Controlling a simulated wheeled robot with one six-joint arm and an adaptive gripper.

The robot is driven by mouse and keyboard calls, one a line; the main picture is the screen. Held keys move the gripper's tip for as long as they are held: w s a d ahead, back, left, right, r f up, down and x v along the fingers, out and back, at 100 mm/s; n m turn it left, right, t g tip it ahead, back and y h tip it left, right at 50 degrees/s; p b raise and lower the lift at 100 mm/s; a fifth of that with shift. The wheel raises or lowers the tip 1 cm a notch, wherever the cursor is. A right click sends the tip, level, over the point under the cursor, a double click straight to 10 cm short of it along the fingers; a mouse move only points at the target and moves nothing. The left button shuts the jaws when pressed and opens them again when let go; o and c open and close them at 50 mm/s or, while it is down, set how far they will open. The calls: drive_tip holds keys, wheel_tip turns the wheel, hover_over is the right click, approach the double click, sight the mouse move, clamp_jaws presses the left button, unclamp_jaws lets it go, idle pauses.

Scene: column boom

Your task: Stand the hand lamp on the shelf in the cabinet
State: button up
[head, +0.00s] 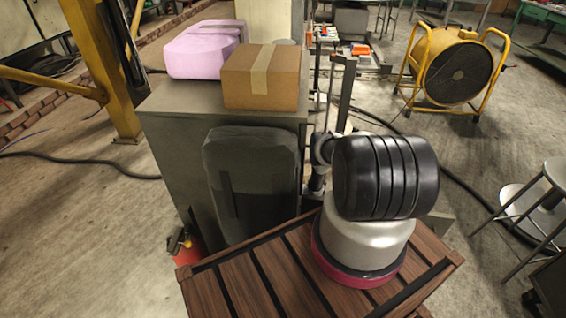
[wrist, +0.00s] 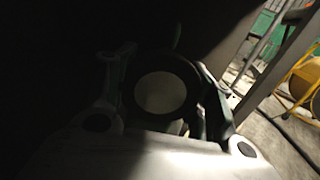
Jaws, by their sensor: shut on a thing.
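In the wrist view my gripper (wrist: 164,82) is shut on the hand lamp (wrist: 163,94). The lamp's round end shows a pale disc in a dark ring between the fingers; the rest is hidden or too dark to make out. The grey cabinet (head: 180,125) stands left of centre in the head view. Its shelf and opening do not show there. The head view does not clearly show my gripper or the lamp, as my arm's large black and silver parts cover the right of centre. In the wrist view, deep shadow fills the left and top.
A lilac padded thing (head: 200,52) and a taped cardboard box (head: 262,82) lie on the cabinet. A dark rounded case (head: 250,185) is against its near side. A slatted wooden surface (head: 225,283) is in front. A yellow fan (head: 450,65) and stools (head: 540,200) stand right.

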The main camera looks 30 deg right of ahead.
drive_tip(key=o, duration=1.3)
drive_tip(key=shift+s, duration=0.1)
drive_tip(key=s, duration=0.2)
drive_tip(key=s+a, duration=0.1)
drive_tip(key=s, duration=0.4)
drive_tip(key=shift+s+a, duration=0.1)
drive_tip(key=shift+a, duration=0.15)
drive_tip(key=shift+d, duration=0.1)
